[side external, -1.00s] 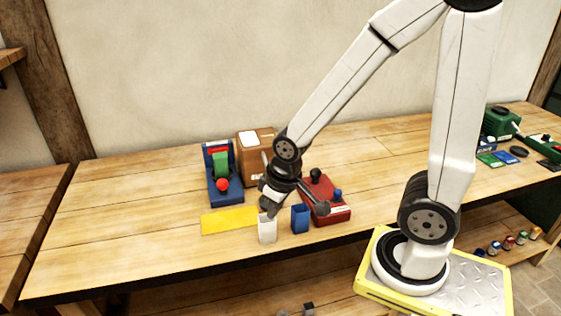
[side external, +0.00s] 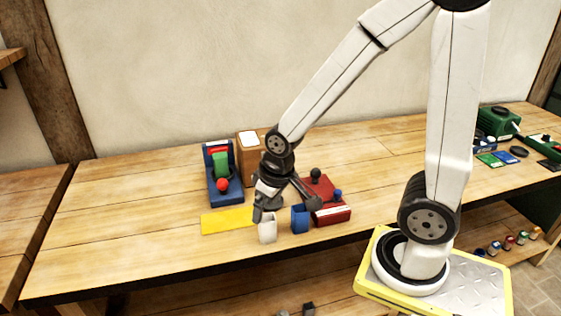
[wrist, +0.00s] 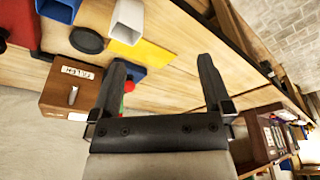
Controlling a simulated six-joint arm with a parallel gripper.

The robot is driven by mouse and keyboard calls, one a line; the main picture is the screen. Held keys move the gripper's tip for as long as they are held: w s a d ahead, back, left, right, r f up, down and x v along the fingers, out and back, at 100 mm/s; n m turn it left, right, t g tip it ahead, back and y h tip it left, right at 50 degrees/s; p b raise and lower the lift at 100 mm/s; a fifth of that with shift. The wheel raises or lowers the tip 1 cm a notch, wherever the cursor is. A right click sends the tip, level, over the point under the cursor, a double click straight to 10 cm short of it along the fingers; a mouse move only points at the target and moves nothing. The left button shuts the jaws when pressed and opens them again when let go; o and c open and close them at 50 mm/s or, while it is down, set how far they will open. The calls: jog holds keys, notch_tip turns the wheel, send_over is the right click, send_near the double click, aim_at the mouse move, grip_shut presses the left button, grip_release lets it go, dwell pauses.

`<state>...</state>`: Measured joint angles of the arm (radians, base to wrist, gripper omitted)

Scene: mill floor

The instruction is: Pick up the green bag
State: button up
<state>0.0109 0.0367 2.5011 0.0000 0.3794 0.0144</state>
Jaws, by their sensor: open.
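A green upright piece (side external: 220,165), possibly the green bag, sits in a blue stand (side external: 228,192) with red parts, on the bench's back left. In the wrist view only a sliver of green (wrist: 122,104) shows by the left finger, near a red knob (wrist: 129,86). A flat green packet (side external: 487,159) lies far right on the bench; I cannot tell which is the bag. My gripper (side external: 260,212) is low by the white cup, in front and right of the blue stand. Its fingers (wrist: 163,75) are apart with nothing held between them.
A white cup (side external: 268,232) and blue cup (side external: 299,219) stand at the front. A yellow sheet (side external: 228,221) lies left of them. A red box (side external: 333,213) is to the right; a brown carton (side external: 251,170) stands behind. The bench's left end is clear.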

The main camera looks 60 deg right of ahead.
jog(key=w+d+r+m+g, duration=0.1)
jog(key=w+d+m, duration=0.15)
jog(key=w, duration=0.65)
jog(key=w+d+m, duration=0.1)
jog(key=w+d, duration=0.3)
jog(key=w, duration=0.4)
jog(key=m+g, duration=0.1)
jog(key=m, duration=0.3)
send_over(220, 155)
jog(key=a, duration=0.2)
jog(key=shift+s+d+f, duration=0.1)
jog(key=shift+s+f, duration=0.1)
jog(key=shift+f, duration=0.4)
jog(key=shift+s+d+f, duration=0.1)
jog(key=shift+s+f, duration=0.05)
jog(key=shift+f, duration=0.4)
jog(key=shift+w+d+f+m+g, duration=0.15)
jog(key=shift+w+d+m, duration=0.05)
jog(key=shift+d, duration=0.2)
jog(key=shift+w+d+f+m+g, duration=0.1)
jog(key=shift+w+d+m+g, duration=0.05)
jog(key=shift+d, duration=0.25)
jog(key=shift+f, duration=0.1)
jog(key=shift+f, duration=1.2)
jog(key=shift+f, duration=0.15)
jog(key=shift+f, duration=2.45)
